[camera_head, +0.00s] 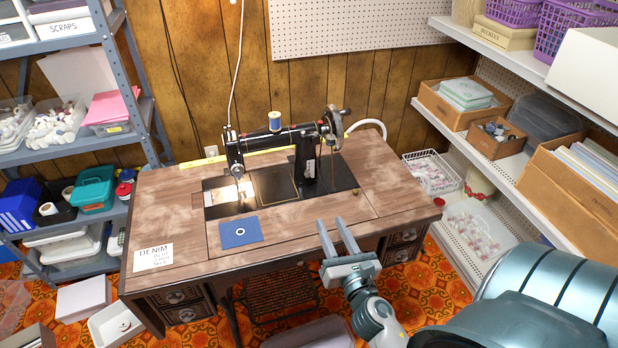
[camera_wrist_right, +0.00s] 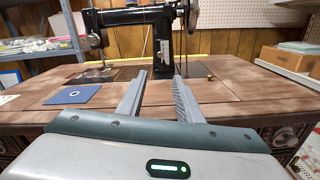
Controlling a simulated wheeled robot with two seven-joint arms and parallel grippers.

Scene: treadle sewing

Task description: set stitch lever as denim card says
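The black sewing machine (camera_head: 275,140) stands on the wooden treadle table (camera_head: 180,205). A pale upright plate is on its right pillar (camera_head: 309,168), also seen on the pillar in the right wrist view (camera_wrist_right: 164,50). Whether this holds the stitch lever, and its setting, is too small to tell. The white denim card (camera_head: 153,257) lies at the table's front left; "DENIM" is legible, the smaller lines are not. My right gripper (camera_head: 331,221) is open and empty near the table's front edge, short of the machine. My left gripper is out of view.
A blue cloth square with a white ring (camera_head: 240,232) lies in front of the machine. A small brass knob (camera_head: 357,191) is on the table right of the machine bed. Loaded shelves flank both sides. The table's right front is clear.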

